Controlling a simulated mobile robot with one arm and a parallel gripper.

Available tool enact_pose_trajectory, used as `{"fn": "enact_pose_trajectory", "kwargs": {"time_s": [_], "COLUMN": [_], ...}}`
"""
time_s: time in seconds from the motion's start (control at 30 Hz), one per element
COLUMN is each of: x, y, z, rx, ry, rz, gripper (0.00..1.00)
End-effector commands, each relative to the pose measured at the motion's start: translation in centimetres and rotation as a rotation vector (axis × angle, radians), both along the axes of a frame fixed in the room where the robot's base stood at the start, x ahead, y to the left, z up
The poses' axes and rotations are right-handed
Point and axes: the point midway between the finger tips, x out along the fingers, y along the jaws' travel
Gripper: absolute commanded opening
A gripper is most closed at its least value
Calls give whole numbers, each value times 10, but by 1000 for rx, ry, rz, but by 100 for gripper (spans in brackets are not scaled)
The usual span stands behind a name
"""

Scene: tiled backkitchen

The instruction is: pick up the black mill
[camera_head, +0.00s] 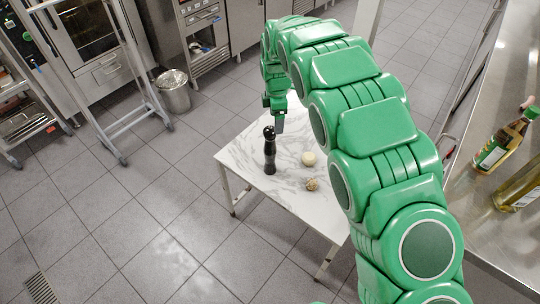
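The black mill (270,155) stands upright on the small white marbled table (245,147), near its left side. My gripper (279,123) points down at the end of my green arm, close to the mill's top and slightly to its right in the picture. A gap in depth between them cannot be judged from this view. Only a small grey part of the fingers shows, so I cannot see whether they are apart. The mill appears to stand on the table by itself.
A pale round item (308,158) and a brown speckled round item (312,184) lie right of the mill. Bottles (497,148) stand on the steel counter (505,235) at right. A metal bin (174,92) and a rack (120,85) stand left.

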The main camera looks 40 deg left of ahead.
Motion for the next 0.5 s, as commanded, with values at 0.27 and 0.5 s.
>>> {"fn": "enact_pose_trajectory", "kwargs": {"time_s": [0.27, 0.5], "x": [-7, -8], "y": [15, 14], "z": [-16, -36], "rx": [7, 4], "ry": [1, 3], "rz": [46, 44], "gripper": [82, 82]}}
